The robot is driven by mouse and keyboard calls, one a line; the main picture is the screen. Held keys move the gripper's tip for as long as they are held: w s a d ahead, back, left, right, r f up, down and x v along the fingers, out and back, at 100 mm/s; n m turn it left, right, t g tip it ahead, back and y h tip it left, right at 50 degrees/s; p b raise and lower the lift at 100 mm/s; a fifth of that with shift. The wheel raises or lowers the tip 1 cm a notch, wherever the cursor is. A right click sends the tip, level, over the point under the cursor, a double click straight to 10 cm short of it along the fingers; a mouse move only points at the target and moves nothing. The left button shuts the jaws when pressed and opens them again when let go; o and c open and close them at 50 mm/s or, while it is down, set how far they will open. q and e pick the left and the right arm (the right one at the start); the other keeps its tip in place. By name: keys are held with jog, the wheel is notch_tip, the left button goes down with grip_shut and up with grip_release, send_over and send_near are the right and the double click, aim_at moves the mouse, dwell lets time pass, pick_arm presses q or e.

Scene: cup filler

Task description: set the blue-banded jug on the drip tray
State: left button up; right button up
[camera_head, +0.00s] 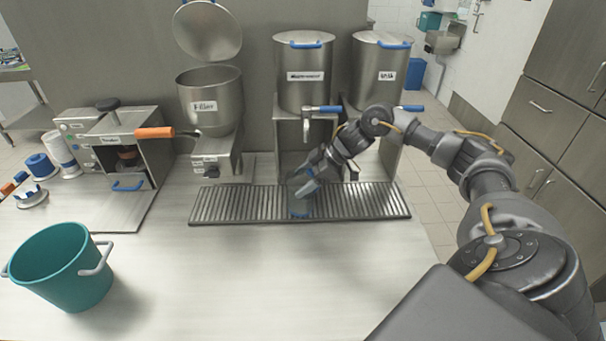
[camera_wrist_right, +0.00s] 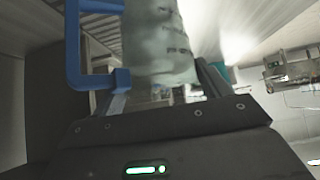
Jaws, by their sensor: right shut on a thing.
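My right gripper (camera_head: 305,184) is shut on the jug (camera_head: 299,208), at the middle of the drip tray (camera_head: 236,204). The jug is mostly hidden behind the gripper in the head view; only a bluish lower part shows. In the right wrist view the jug (camera_wrist_right: 160,45) is pale and see-through with dark marks, held between the fingers, and its blue handle (camera_wrist_right: 73,50) is on the left. The drip tray is a long slatted metal grate. I cannot tell whether the jug's base touches it. My left gripper is not in view.
Two labelled steel tanks (camera_head: 305,80) (camera_head: 378,78) with blue-handled taps stand behind the tray. A filler hopper (camera_head: 210,108) and a machine with an orange handle (camera_head: 154,132) are at left. A teal bucket (camera_head: 62,268) stands front left.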

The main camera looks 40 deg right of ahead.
jog(key=shift+w+d+f+p, duration=0.15)
jog(key=shift+w+d+p, duration=0.25)
jog(key=shift+w+d, duration=0.25)
jog(key=shift+w+d+f+p, duration=0.1)
jog(key=shift+w+d+p, duration=0.35)
jog(key=shift+w, duration=0.35)
jog(key=shift+f, duration=0.5)
jog(key=shift+f, duration=0.2)
jog(key=o, duration=1.6)
jog(key=shift+o, duration=0.2)
jog(key=shift+r, duration=0.15)
